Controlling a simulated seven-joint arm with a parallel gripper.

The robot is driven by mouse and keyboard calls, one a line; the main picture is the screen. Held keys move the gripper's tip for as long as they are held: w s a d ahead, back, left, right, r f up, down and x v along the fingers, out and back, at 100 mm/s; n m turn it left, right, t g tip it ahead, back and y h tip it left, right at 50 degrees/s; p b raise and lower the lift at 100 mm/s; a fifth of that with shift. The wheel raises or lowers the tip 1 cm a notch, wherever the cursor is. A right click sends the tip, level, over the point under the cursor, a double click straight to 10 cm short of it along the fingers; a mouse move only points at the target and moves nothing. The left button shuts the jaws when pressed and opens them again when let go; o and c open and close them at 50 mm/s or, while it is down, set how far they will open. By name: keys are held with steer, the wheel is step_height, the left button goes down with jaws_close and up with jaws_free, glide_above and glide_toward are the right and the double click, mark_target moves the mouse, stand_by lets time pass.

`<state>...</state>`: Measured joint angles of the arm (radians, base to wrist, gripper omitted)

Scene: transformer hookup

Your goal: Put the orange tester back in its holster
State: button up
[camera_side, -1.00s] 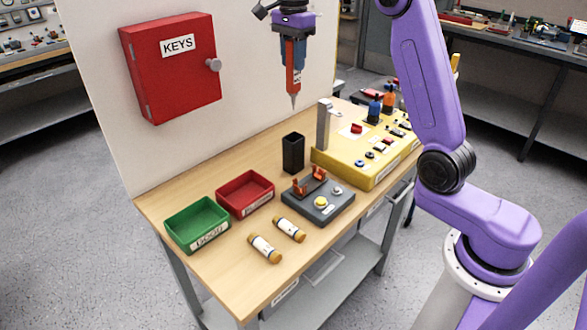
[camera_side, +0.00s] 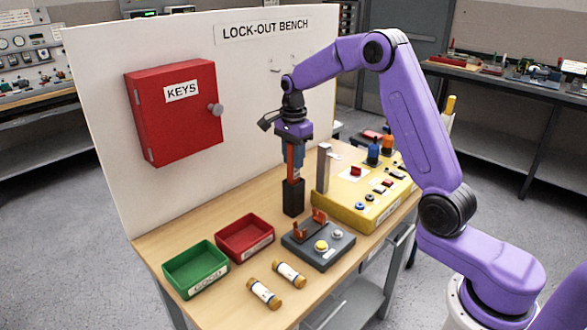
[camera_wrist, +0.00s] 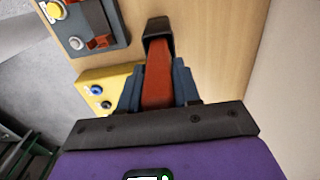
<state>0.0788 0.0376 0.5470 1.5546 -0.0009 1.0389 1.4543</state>
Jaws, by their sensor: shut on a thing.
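The orange tester (camera_side: 290,160) is upright, with its lower end inside the black holster (camera_side: 293,198) on the bench. My gripper (camera_side: 292,156) is directly above the holster and shut on the tester's upper part. In the wrist view the orange tester (camera_wrist: 158,75) sits between the fingers of my gripper (camera_wrist: 158,92) and runs into the mouth of the black holster (camera_wrist: 158,27). The tester's tip is hidden inside the holster.
A yellow panel (camera_side: 350,212) with a grey post (camera_side: 323,168) stands close right of the holster. A grey fuse block (camera_side: 316,247) is in front. Red (camera_side: 245,254) and green (camera_side: 196,288) trays and two fuses (camera_side: 264,293) lie nearby. The red key cabinet (camera_side: 170,125) is behind.

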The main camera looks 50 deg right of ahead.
mark_target(294, 173)
steer(key=shift+f, duration=1.9)
steer(key=o, duration=1.1)
steer(key=shift+f, duration=0.15)
steer(key=shift+c, duration=0.2)
